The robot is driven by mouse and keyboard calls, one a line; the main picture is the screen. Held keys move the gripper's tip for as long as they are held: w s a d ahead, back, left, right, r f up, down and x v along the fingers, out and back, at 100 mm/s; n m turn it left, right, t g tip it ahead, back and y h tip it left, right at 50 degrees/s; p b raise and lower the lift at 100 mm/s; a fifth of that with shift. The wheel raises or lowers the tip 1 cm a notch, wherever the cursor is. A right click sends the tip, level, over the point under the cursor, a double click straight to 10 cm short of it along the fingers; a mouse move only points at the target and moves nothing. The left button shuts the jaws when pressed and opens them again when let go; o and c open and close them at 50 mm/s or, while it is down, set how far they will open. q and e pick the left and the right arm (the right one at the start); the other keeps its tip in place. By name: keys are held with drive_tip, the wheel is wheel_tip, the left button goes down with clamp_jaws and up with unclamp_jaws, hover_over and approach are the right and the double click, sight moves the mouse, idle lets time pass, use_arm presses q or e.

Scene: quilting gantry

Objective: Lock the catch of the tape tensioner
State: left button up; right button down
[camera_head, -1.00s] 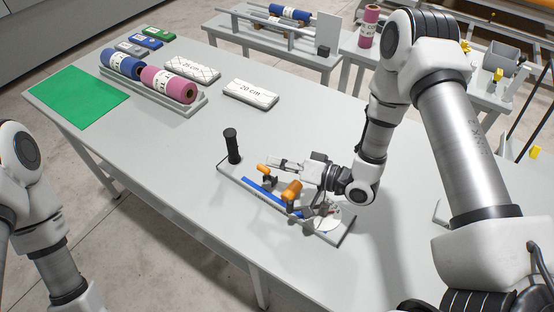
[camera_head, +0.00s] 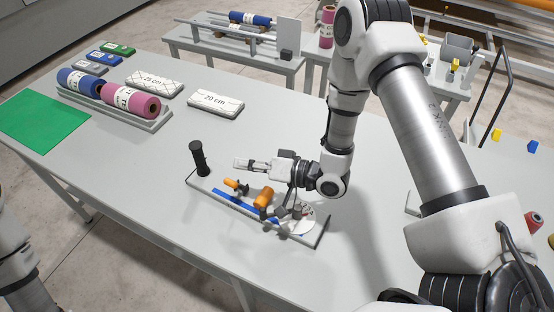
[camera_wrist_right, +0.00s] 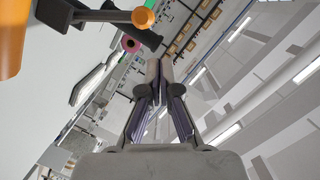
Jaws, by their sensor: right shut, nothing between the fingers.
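The tape tensioner is a grey base plate (camera_head: 309,239) on the table with a black upright post (camera_head: 199,158), a blue strip (camera_head: 233,200), a larger orange knob (camera_head: 264,197), a small orange-tipped piece (camera_head: 235,185) and a white dial (camera_head: 305,222). I cannot tell which piece is the catch, or its state. My right gripper (camera_head: 240,163) is shut and empty above the plate, its fingers pointing left, apart from the orange pieces. In the right wrist view its fingertips (camera_wrist_right: 160,72) are together; a dark lever with an orange end (camera_wrist_right: 143,18) is at the upper left. My left gripper is out of view.
A grey tray (camera_head: 148,121) with blue and pink rolls, two white 25 cm and 20 cm blocks (camera_head: 216,103) and a green mat (camera_head: 45,121) lie farther back and left. The table around the tensioner is clear. Another bench (camera_head: 236,58) stands behind.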

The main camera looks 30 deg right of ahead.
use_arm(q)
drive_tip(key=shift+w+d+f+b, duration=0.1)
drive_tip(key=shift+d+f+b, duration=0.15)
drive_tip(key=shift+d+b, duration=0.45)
use_arm(e)
drive_tip(key=v, duration=1)
drive_tip(key=shift+d+r, duration=0.4)
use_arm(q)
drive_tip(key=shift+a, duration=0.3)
use_arm(e)
drive_tip(key=shift+a, duration=0.1)
